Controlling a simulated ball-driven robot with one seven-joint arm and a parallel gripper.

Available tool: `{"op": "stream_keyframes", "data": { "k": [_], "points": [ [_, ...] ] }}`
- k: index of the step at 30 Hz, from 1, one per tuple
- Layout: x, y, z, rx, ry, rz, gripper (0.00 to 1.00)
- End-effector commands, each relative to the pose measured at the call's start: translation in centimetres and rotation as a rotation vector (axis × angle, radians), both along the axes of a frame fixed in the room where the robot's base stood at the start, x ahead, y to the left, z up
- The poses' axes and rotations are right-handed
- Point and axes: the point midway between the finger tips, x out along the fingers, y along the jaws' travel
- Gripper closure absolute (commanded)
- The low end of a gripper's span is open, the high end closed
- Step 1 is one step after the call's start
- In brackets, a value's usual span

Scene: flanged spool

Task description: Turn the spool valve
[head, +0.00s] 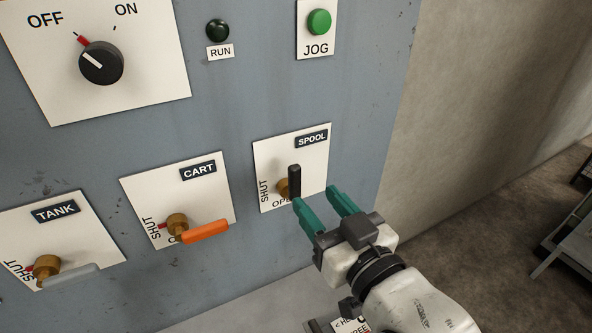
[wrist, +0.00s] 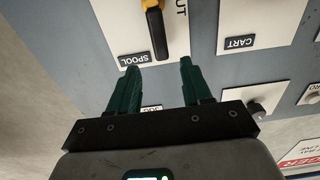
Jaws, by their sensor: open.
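The spool valve has a black handle (head: 294,180) on a brass body (head: 283,188), mounted on a white plate (head: 265,155) labelled SPOOL. The handle stands roughly upright, its free end toward the SPOOL label. SHUT is printed at the plate's left and OPEN, partly hidden, at the bottom. My gripper (head: 315,197) is open and empty, just below and right of the handle. In the wrist view the black handle (wrist: 156,34) lies ahead of my open fingers (wrist: 159,68), with a visible gap, roughly in line with the space between them.
Above are a black OFF/ON knob (head: 101,62), a dark RUN lamp (head: 218,31) and a green JOG button (head: 319,21). Floor clutter (head: 572,235) lies at the right.

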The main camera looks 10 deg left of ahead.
Motion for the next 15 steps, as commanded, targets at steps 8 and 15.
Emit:
{"op": "stream_keyframes", "data": {
  "k": [8,15],
  "points": [
    [4.3,2.9,0.2,-0.002,0.001,0.0,0.51],
    [6.6,4.4,0.0,-0.003,0.002,-0.001,0.51]
  ]
}}
